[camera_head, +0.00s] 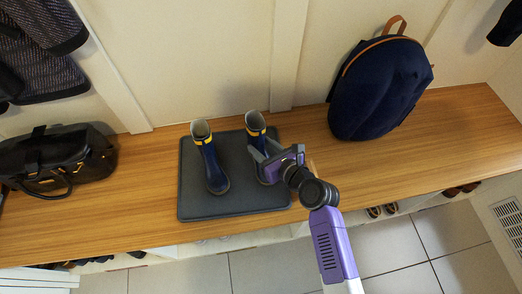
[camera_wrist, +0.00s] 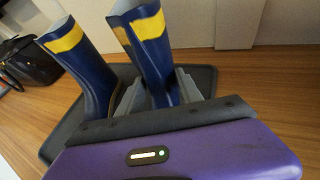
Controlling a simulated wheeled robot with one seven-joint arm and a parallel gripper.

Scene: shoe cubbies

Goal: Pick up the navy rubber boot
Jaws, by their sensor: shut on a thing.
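Two navy rubber boots with yellow bands stand on a dark grey mat (camera_head: 195,208) on the wooden bench. The left navy boot (camera_head: 211,163) stands free; it also shows in the wrist view (camera_wrist: 88,70). The right navy boot (camera_head: 257,133) is between the fingers of my gripper (camera_head: 262,158), which is shut on it. In the wrist view the fingers close on the shaft of this right boot (camera_wrist: 155,62) from both sides. Its lower part is hidden behind my gripper, so I cannot tell whether its sole touches the mat.
A black handbag (camera_head: 55,160) sits at the left of the wooden bench (camera_head: 310,165). A navy backpack (camera_head: 380,85) leans on the wall at the right. Shoes (camera_head: 382,211) sit in cubbies below.

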